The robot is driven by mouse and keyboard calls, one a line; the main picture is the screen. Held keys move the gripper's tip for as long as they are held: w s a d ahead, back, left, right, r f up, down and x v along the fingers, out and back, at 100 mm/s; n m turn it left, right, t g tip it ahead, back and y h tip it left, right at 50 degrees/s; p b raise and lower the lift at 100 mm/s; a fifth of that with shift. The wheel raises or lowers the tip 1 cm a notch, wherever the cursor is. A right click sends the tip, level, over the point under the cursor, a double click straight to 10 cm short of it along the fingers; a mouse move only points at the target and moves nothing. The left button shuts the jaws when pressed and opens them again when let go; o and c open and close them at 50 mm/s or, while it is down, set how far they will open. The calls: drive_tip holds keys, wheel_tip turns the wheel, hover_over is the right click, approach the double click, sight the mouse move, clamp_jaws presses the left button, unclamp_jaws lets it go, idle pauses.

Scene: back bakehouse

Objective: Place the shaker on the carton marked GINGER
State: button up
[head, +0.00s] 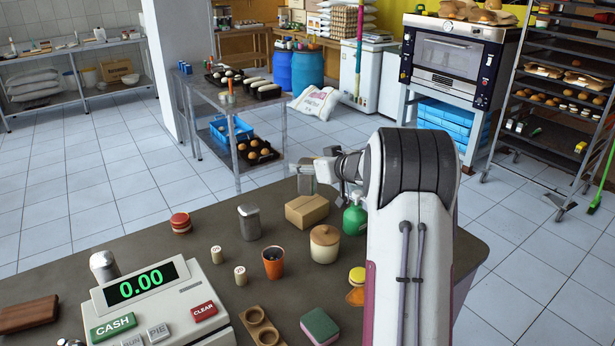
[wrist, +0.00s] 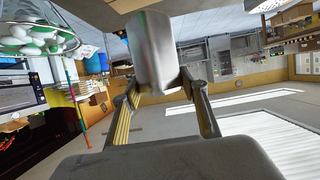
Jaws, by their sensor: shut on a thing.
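My gripper (head: 324,168) is shut on a grey metal shaker (head: 306,180), held in the air above the far edge of the counter. In the wrist view the shaker (wrist: 155,50) sits between the two fingertips (wrist: 160,82). A small brown carton (head: 307,211) stands on the counter below it; no lettering on it is readable from here. I cannot tell whether the shaker is directly over the carton or behind it. Two similar grey metal containers stand on the counter, one left of the carton (head: 249,223) and one behind the till (head: 104,266).
A green bottle (head: 355,219) stands close right of the carton, beside my arm. A lidded tan jar (head: 324,244) and an orange cup (head: 273,263) are in front. The till (head: 155,300) fills the front left.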

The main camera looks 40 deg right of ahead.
sight(314, 176)
drive_tip(key=shift+f, duration=0.1)
drive_tip(key=shift+f, duration=1.75)
drive_tip(key=shift+f, duration=0.1)
drive_tip(key=o, duration=1.2)
drive_tip(key=shift+s+r, duration=0.2)
drive_tip(key=shift+s, duration=0.05)
drive_tip(key=v, duration=1.1)
drive_tip(key=shift+s, duration=0.2)
drive_tip(key=shift+r, duration=0.2)
